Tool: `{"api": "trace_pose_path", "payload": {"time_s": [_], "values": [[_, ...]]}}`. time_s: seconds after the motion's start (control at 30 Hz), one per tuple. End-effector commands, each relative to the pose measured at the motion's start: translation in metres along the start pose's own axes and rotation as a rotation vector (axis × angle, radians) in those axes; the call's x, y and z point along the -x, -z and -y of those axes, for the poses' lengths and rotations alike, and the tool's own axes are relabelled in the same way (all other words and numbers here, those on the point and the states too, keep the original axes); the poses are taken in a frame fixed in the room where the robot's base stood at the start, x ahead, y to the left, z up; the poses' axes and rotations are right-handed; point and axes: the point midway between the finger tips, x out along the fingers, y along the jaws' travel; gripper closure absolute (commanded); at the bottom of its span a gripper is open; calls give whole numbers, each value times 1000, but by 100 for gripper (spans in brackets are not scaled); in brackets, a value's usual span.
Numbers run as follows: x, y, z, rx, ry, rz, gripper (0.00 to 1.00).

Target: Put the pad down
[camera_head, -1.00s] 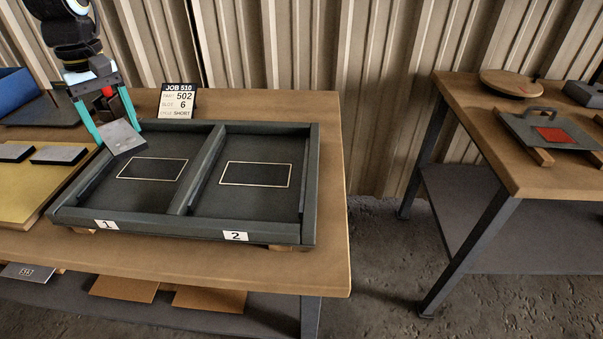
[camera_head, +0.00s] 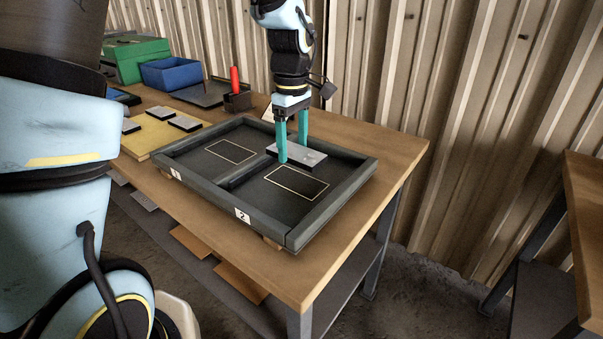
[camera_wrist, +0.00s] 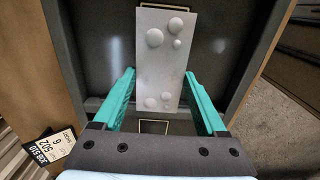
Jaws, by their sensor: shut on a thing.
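The pad (camera_head: 296,155) is a grey plate with a dark lower layer. In the wrist view its top (camera_wrist: 160,62) carries several rounded bumps. My gripper (camera_head: 291,152) points down and is shut on the pad near one end, with the teal fingers (camera_wrist: 163,98) on either side. The pad is over the back part of compartment 2 of the dark two-part tray (camera_head: 330,212), behind most of the outlined rectangle (camera_head: 297,183). I cannot tell whether it touches the tray. Compartment 1 has an empty outlined rectangle (camera_head: 231,151).
A yellow board (camera_head: 150,135) with several similar pads lies left of the tray. A blue bin (camera_head: 172,75), a green bin (camera_head: 137,62) and a dark cup with a red stick (camera_head: 237,98) stand behind. The job card (camera_wrist: 48,147) is beside the tray. Another table (camera_head: 585,210) stands right.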

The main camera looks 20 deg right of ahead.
Motion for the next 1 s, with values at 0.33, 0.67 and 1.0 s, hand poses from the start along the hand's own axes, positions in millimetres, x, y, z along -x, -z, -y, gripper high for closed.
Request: {"api": "trace_pose_path", "payload": {"time_s": [0.33, 0.67, 1.0], "values": [[-42, 0, 1, -2, 2, 1, 100], [-64, 0, 0, -2, -1, 0, 100], [-67, 0, 0, -3, -1, 0, 17]]}}
